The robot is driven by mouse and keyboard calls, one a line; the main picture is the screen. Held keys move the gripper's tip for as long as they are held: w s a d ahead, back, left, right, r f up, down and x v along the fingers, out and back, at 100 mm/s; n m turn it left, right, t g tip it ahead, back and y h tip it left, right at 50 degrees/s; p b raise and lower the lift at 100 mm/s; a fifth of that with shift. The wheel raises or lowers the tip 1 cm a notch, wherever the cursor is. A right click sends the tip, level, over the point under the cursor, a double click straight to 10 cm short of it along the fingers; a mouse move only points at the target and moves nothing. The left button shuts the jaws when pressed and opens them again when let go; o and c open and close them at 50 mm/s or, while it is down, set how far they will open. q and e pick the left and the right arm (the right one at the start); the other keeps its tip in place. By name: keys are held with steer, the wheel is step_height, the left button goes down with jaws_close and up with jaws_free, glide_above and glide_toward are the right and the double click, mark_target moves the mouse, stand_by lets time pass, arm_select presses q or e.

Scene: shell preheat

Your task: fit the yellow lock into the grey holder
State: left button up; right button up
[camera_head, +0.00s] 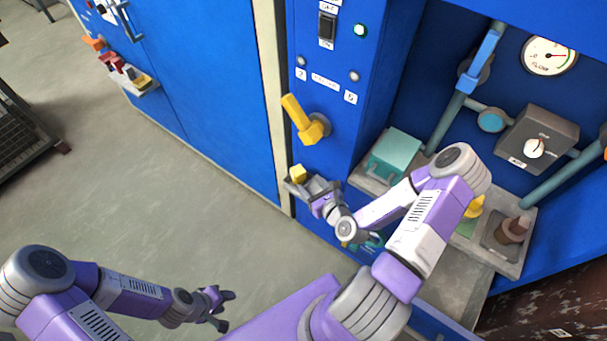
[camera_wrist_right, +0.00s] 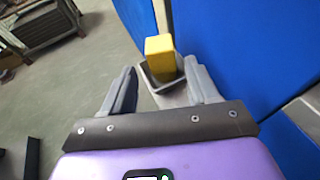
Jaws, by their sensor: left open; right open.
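The yellow lock (camera_head: 298,173) shows as a small upright block on the panel's left side, and it also shows in the right wrist view (camera_wrist_right: 160,55). Its lower part is inside the grey holder (camera_wrist_right: 146,83), a shallow rimmed tray; the holder also shows in the head view (camera_head: 291,187). I cannot tell whether it is fully seated. My right gripper (camera_wrist_right: 158,78) is open, with its fingers apart on either side of the holder and no visible grip on the lock; it also shows in the head view (camera_head: 318,190). My left gripper (camera_head: 223,308) is open and empty above the floor.
A yellow switch handle (camera_head: 306,121) juts from the blue panel above the lock. A teal box (camera_head: 396,154) stands on a shelf to the right. A small shelf (camera_head: 146,88) with red and yellow items is at far left. The floor (camera_head: 140,185) between is clear.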

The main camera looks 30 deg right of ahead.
steer(key=shift+s+r, duration=0.15)
steer(key=shift+s, duration=0.35)
steer(key=shift+s+a, duration=0.15)
steer(key=shift+s, duration=0.05)
steer(key=s+a+f+n+g+y, duration=0.1)
steer(key=a+f+n+g+y, duration=0.4)
steer(key=a+n, duration=0.45)
steer(key=s+a+f+n+g, duration=0.3)
steer(key=s+a+n+g, duration=0.1)
steer(key=n, duration=0.8)
steer(key=s+a+f+n+g, duration=0.3)
steer(key=s+a+n+g, duration=0.2)
steer(key=n, duration=0.7)
steer(key=shift+s+a+f+h, duration=0.35)
steer(key=shift+s+f+h, duration=0.05)
steer(key=shift+s, duration=0.85)
